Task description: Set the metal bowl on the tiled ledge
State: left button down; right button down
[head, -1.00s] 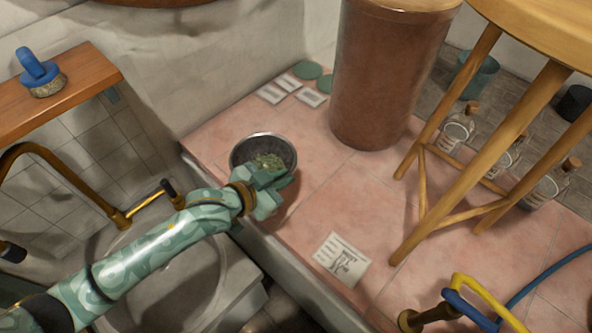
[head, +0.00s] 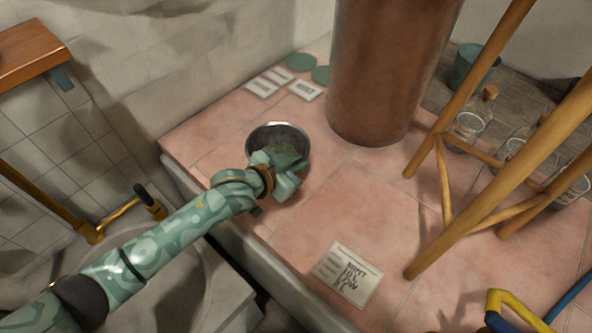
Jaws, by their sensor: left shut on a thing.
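The metal bowl (head: 262,132) is dark grey with green contents that look like leaves. It is over the pink tiled ledge (head: 330,215), near the ledge's left edge. I cannot tell whether its base touches the tiles. My left gripper (head: 282,168) is shut on the bowl's near right side, and the fingers hide part of its rim and wall. My left arm reaches in from the lower left. My right gripper is not in view.
A large copper-brown cylinder (head: 385,70) stands behind the bowl to the right. Wooden stool legs (head: 480,190) and glass bottles (head: 468,125) are further right. A written card (head: 348,275) lies in front; small cards (head: 305,90) and green discs (head: 300,62) lie behind. Bare tiles lie between.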

pick_arm(q)
notch_tip(320, 180, down, 3)
jog(key=shift+r, duration=0.35)
jog(key=shift+f, duration=0.2)
jog(key=c, duration=1.5)
grip_release()
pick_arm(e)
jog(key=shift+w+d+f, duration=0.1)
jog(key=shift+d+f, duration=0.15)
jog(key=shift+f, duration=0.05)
